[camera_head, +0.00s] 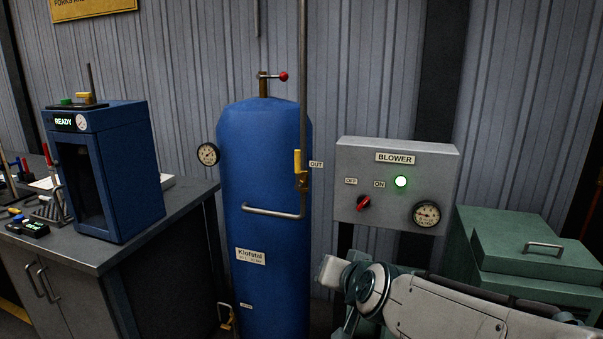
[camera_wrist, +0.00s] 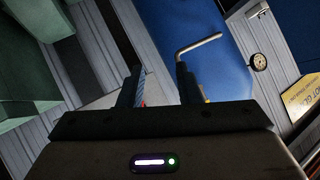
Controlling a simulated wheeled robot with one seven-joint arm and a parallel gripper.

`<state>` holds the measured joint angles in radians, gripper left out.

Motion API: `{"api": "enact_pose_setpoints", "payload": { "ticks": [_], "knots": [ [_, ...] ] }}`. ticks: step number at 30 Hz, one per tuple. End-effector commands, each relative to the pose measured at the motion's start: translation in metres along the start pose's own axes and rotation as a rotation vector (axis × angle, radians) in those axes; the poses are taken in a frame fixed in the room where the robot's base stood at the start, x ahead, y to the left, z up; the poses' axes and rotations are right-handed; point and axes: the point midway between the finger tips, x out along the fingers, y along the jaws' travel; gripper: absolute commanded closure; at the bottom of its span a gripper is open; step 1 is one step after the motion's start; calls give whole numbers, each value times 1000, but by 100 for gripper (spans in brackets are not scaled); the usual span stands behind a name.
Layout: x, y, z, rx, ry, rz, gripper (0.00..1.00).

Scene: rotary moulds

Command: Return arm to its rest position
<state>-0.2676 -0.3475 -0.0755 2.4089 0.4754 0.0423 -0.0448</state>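My arm (camera_head: 440,312) reaches in from the lower right in the head view, low in front of the wall below the blower box. My gripper (camera_wrist: 160,72) shows in the wrist view with its two dark fingers apart and nothing visible held between them. The fingers point toward the wall and the blue tank. In the head view I cannot make out the fingers.
The blue tank (camera_head: 265,190) stands at centre with a bent handle and yellow valve lever (camera_head: 297,162). The blower box (camera_head: 395,190) has a red knob (camera_head: 363,203) and lit green lamp. A green cabinet (camera_head: 525,250) is right; a bench (camera_head: 110,245) with blue machine (camera_head: 105,170) is left.

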Motion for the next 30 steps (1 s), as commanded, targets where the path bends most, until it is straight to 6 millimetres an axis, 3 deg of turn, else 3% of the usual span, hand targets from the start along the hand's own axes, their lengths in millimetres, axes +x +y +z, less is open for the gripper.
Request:
{"api": "enact_pose_setpoints", "payload": {
  "ticks": [9, 15, 20, 30],
  "knots": [
    [-78, 54, 65, -181, -480, 177, 69],
    [-122, 84, 89, -229, -677, 299, 69],
    [-135, 93, 96, -238, -732, 336, 69],
    [-135, 93, 96, -238, -734, 336, 69]
  ]
}}
